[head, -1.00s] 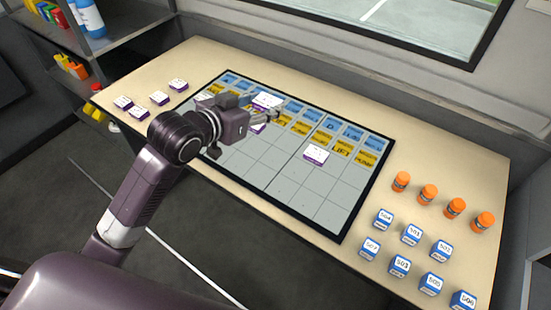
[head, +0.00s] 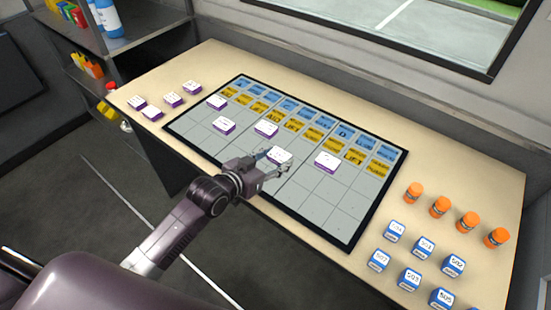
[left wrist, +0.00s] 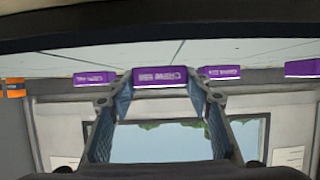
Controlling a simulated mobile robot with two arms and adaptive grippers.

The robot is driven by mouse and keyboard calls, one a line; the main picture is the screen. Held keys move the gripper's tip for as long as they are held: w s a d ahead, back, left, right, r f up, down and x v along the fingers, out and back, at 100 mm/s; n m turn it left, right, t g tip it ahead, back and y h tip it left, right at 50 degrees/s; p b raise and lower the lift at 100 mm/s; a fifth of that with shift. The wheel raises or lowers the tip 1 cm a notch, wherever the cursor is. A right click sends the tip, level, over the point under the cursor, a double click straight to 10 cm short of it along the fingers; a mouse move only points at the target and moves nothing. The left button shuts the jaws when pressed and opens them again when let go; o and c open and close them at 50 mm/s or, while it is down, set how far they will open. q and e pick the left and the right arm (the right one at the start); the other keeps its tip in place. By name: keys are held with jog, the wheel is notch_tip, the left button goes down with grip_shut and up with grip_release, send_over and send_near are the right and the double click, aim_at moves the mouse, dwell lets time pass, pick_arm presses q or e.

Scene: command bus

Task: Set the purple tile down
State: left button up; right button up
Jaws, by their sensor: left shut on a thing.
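My left gripper (head: 273,163) is shut on a white-topped purple tile (head: 279,155) over the grey middle part of the board (head: 330,203). In the left wrist view, which looks upside down, the tile (left wrist: 160,77) sits between the two fingers (left wrist: 160,98), its lettered purple side facing the camera. It is at or very near the board; I cannot tell whether it touches. Other purple tiles lie on the board: one to the right (head: 327,161), one behind (head: 266,129), and two to the left (head: 224,124) (head: 216,102). My right gripper is not in view.
Several loose tiles (head: 172,99) lie on the table left of the board. Orange bottles (head: 440,207) and blue-and-white boxes (head: 410,278) stand at the right. Blue and yellow label rows (head: 344,136) line the board's back. Its front grey cells look clear.

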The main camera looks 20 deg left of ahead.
pick_arm(q)
jog(key=shift+f, duration=0.15)
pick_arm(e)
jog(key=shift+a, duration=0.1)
pick_arm(q)
jog(key=o, duration=1.2)
jog(key=shift+c, duration=0.2)
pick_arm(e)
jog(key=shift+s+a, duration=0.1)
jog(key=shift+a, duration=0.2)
pick_arm(q)
jog(key=shift+s+r, duration=0.15)
jog(key=shift+r, duration=0.05)
jog(key=v, duration=1.1)
jog(key=shift+s+a+r, duration=0.2)
jog(key=shift+s, duration=0.1)
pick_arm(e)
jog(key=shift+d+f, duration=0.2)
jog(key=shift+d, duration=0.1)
